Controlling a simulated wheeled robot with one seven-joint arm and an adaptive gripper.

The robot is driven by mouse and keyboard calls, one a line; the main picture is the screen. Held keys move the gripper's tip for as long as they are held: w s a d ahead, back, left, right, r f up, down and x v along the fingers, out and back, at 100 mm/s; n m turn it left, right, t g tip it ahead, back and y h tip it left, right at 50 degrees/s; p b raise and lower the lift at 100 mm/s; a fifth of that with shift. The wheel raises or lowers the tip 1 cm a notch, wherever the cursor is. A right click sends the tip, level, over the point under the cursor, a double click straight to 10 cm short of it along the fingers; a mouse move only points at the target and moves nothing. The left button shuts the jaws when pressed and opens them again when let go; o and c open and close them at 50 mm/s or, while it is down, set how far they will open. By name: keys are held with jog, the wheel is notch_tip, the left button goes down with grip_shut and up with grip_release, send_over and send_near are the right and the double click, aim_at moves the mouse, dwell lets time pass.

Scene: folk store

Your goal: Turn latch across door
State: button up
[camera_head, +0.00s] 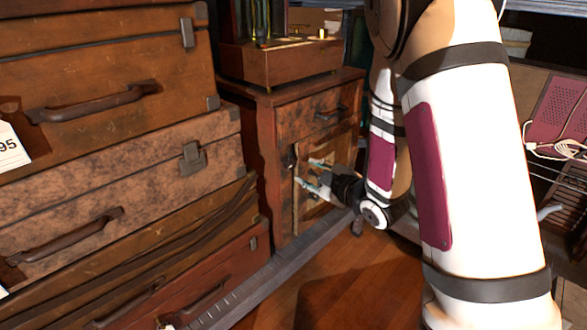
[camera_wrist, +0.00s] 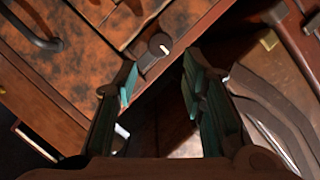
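A small wooden cabinet (camera_head: 267,150) stands in the middle of the head view, with a door (camera_head: 342,152) below its drawer. A dark latch (camera_head: 288,159) is on the cabinet front near the door's left edge. In the wrist view the latch (camera_wrist: 155,48) shows a rounded end with a pale slot, beyond my fingertips. My gripper (camera_head: 309,172) is in front of the door, close to the latch. Its teal-padded fingers are apart with nothing between them, and they also show in the wrist view (camera_wrist: 158,78). Whether a finger touches the latch I cannot tell.
Stacked suitcases (camera_head: 120,190) fill the left side, close to the cabinet. Some wooden floor (camera_head: 340,285) is bare.

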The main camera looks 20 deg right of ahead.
aim_at(292, 165)
jog(key=b+x, duration=0.2)
jog(key=x, duration=0.7)
jog(key=shift+w+a, duration=0.1)
jog(key=shift+w, duration=0.05)
jog(key=c, duration=0.9)
